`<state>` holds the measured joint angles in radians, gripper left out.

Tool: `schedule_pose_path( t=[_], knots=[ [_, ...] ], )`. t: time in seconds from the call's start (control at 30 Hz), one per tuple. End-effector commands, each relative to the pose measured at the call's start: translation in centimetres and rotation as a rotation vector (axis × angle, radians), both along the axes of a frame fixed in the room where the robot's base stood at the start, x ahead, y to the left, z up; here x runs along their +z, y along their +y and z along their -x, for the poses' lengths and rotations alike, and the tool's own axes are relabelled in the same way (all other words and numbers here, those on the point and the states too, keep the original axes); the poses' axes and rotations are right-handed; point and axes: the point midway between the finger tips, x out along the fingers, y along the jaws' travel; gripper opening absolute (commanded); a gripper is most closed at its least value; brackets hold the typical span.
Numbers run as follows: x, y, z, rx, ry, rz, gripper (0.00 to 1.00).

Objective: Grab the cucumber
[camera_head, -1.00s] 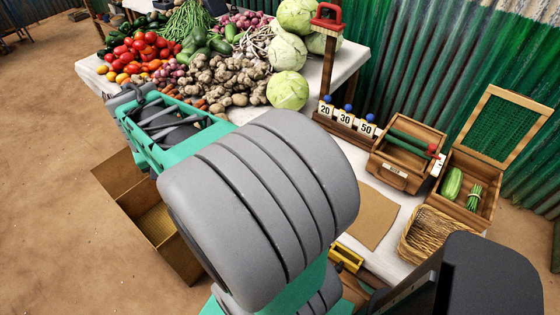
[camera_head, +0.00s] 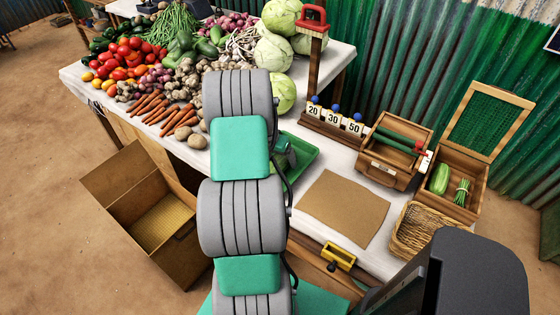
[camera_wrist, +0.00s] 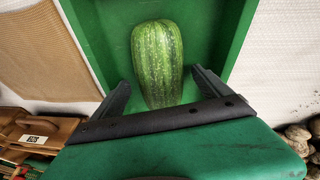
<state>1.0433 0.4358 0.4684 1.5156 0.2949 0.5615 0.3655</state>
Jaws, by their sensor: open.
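A green, pale-speckled cucumber (camera_wrist: 158,60) lies in a green tray (camera_wrist: 222,15) in the wrist view. My gripper (camera_wrist: 160,80) is open, with its two dark fingers on either side of the cucumber's lower part. I cannot tell whether the fingers touch it. The lower end of the cucumber is hidden behind the gripper's dark bar. In the head view the green tray (camera_head: 308,158) shows beside my arm, which hides much of it. Another green, cucumber-like vegetable (camera_head: 440,178) lies in a wooden box at the right.
Piled vegetables, with carrots (camera_head: 150,108) and cabbages (camera_head: 273,52), fill the table's left. A brown mat (camera_head: 343,207) lies right of the tray. A cardboard box (camera_head: 118,182) is on the floor.

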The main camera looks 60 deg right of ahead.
Motion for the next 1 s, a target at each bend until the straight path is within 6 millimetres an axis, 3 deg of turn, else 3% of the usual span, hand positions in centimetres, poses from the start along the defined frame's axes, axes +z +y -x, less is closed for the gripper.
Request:
schedule_pose_path(
  t=[0.17, 1.0],
  knots=[
    [0.03, 0.00, -0.03, 0.000, -0.001, 0.000, 0.87],
    [0.09, 0.03, -0.07, 0.001, -0.001, 0.000, 0.18]
  ],
)
